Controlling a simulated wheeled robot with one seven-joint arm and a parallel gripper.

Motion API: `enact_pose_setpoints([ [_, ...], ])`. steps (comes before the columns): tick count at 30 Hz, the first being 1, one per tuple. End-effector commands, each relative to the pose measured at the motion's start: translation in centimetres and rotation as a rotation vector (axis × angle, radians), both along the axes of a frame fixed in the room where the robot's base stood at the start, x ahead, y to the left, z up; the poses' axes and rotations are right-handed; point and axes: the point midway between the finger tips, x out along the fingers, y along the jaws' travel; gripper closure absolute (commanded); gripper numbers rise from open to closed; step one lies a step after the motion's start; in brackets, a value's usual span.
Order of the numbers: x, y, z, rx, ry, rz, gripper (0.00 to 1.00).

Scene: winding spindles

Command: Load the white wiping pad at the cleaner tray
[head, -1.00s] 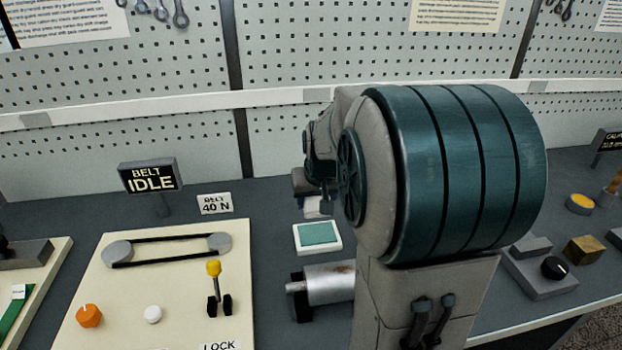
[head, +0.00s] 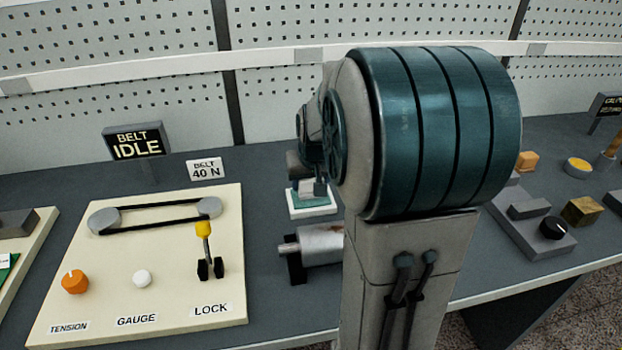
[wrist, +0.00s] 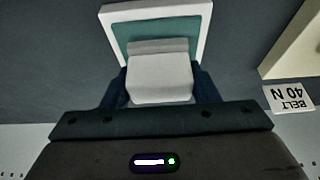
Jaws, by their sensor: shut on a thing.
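The cleaner tray (head: 312,212) is a small square white tray with a teal inside, on the bench behind the metal roller. It also shows in the wrist view (wrist: 203,40). The white wiping pad (wrist: 158,80) is a pale block between my two dark fingers. My gripper (wrist: 160,92) is shut on it. In the head view, my gripper (head: 312,188) is at the tray, with the pad over its teal surface. I cannot tell whether the pad touches that surface. My arm hides part of the bench to the right of the tray.
A metal roller (head: 318,243) on a dark stand is just in front of the tray. The belt board (head: 110,270) with its yellow-topped lever (head: 204,240) is at the left. A "40 N" card (head: 207,169) stands behind. A grey block with a knob (head: 545,238) is at the right.

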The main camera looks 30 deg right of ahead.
Motion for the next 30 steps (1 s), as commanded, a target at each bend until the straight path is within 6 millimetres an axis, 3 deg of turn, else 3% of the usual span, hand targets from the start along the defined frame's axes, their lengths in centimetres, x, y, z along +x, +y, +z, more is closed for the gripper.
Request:
enact_pose_setpoints([
  [30, 0.02, 0.02, -0.56, 0.0, 0.0, 0.0, 0.64],
])
